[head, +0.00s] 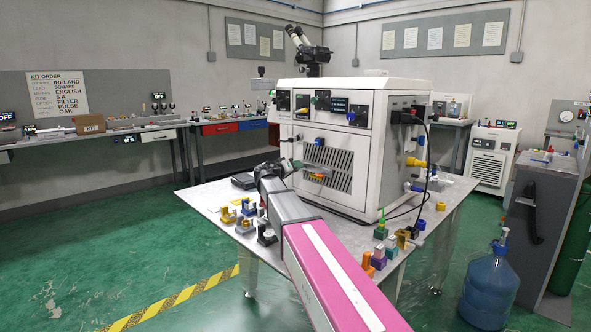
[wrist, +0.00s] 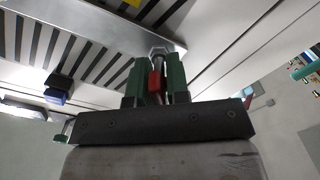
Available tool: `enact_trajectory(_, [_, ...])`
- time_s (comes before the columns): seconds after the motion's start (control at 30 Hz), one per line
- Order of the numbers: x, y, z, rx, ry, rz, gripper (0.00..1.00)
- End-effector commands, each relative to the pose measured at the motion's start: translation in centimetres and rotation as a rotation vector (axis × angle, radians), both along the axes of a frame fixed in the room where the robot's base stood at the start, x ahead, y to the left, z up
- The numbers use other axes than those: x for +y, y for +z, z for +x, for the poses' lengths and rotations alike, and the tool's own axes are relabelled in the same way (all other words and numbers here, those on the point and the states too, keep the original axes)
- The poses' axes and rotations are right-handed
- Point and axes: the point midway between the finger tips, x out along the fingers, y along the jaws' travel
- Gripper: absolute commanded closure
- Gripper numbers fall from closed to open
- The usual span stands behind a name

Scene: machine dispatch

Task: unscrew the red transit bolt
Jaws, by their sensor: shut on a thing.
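The red transit bolt (wrist: 154,83) shows in the wrist view between the two green fingers of my gripper (wrist: 157,72). My gripper is shut on it. A metal hex-shaped piece (wrist: 160,51) shows just past the fingertips, close to the white panel. In the head view my gripper (head: 289,166) is at the lower front of the white machine (head: 352,162), by its slotted grille (head: 335,160). I cannot make out the bolt clearly in the head view, and its threads are hidden.
The machine stands on a metal table (head: 216,197). Small coloured fixtures (head: 243,212) and a dark tray (head: 243,181) lie near the table's left edge. More coloured blocks (head: 379,250) stand at the front right. A blue water bottle (head: 488,290) stands on the floor at right.

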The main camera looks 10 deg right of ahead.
Motion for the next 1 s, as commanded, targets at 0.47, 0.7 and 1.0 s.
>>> enact_trajectory(0.47, [0.03,-0.05,0.04,0.148,0.000,-0.099,1.00])
enact_trajectory(0.7, [0.05,-0.09,0.07,0.257,0.000,-0.172,1.00])
enact_trajectory(1.0, [0.06,-0.19,0.11,0.491,0.000,-0.328,1.00])
